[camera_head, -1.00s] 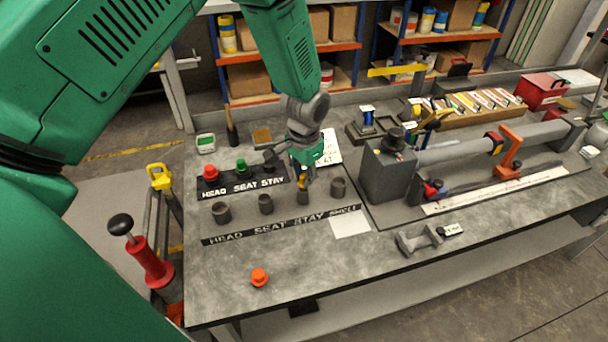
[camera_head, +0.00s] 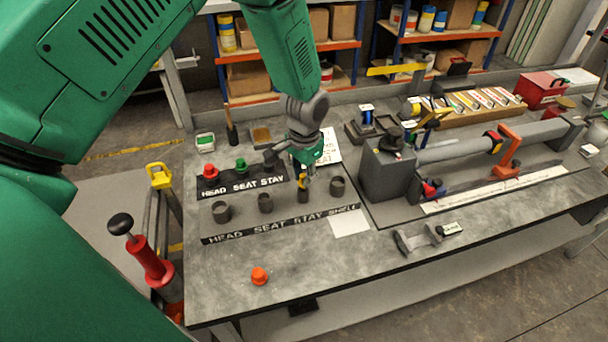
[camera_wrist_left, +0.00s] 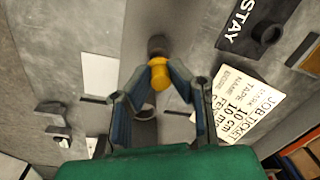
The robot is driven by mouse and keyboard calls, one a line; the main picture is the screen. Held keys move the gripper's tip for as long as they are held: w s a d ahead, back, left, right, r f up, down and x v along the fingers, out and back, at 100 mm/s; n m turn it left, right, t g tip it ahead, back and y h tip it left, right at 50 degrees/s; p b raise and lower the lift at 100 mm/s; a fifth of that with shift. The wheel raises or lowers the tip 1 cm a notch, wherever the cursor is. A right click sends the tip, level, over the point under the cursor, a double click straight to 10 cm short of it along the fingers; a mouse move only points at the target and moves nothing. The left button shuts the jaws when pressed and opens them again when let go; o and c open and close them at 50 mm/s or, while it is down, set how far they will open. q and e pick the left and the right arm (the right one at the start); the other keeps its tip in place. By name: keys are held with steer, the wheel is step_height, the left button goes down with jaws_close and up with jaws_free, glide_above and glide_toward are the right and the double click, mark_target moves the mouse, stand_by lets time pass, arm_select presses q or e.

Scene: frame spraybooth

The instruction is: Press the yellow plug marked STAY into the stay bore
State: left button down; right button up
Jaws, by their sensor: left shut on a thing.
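My left gripper (camera_head: 305,174) is shut on the yellow plug (camera_wrist_left: 159,74) and points down over the row of grey bores. Its fingers hide part of the plug in the head view. The stay bore (camera_head: 303,196) is the third from the left, above the word STAY on the front label strip. In the wrist view the plug's end meets or overlaps a dark round bore (camera_wrist_left: 156,44). I cannot tell whether the plug has entered it. Any marking on the plug is unreadable. My right gripper is not in view.
The head bore (camera_head: 221,212), seat bore (camera_head: 265,204) and shell bore (camera_head: 338,187) stand close by. A rack (camera_head: 215,186) behind holds red and green plugs. An orange plug (camera_head: 259,276) lies on the clear front bench. A grey block (camera_head: 385,178) stands to the right.

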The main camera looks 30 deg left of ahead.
mark_target(304, 177)
arm_select(q)
steer(key=shift+f+b, duration=0.6)
steer(key=shift+f, duration=0.5)
steer(key=c, duration=1.4)
jaws_free()
steer(key=shift+r, duration=0.1)
steer(key=shift+r, duration=0.25)
steer(key=r, duration=1.1)
steer(key=shift+s+d+r, duration=0.1)
steer(key=shift+d, duration=0.2)
